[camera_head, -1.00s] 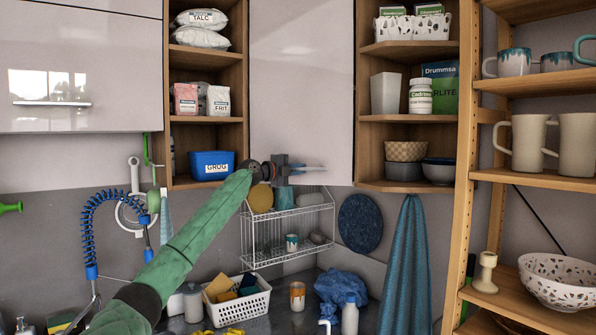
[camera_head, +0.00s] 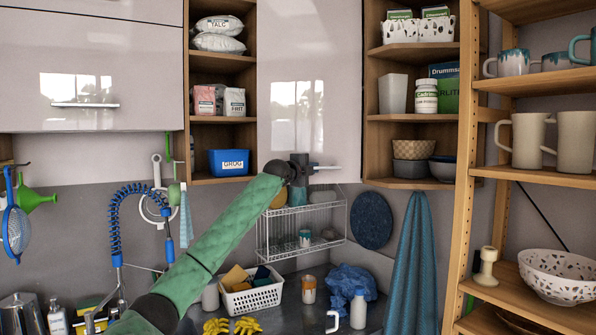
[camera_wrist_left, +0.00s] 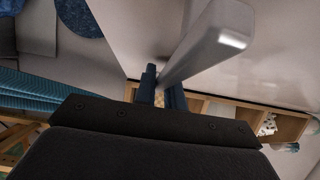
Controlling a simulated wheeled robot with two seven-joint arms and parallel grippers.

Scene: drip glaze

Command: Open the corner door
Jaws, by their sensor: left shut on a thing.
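The corner door (camera_head: 290,60) is a glossy pale grey panel between two open wooden shelf units. It looks closed or nearly so; I cannot tell if there is a gap. Its silver bar handle (camera_head: 325,167) lies near the bottom edge. My left gripper (camera_head: 302,172) is shut on this handle, with the green-sleeved arm reaching from below left. In the left wrist view, the handle (camera_wrist_left: 212,40) runs into the dark fingers (camera_wrist_left: 160,90), and the door (camera_wrist_left: 280,65) fills much of the upper right. My right gripper is not in view.
A left shelf (camera_head: 220,120) holds bags and a blue GROG box (camera_head: 228,162). A right shelf (camera_head: 385,117) holds pots and bowls. A wire rack (camera_head: 270,240) hangs below the door. A wooden rack (camera_head: 462,170) with mugs stands at the right.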

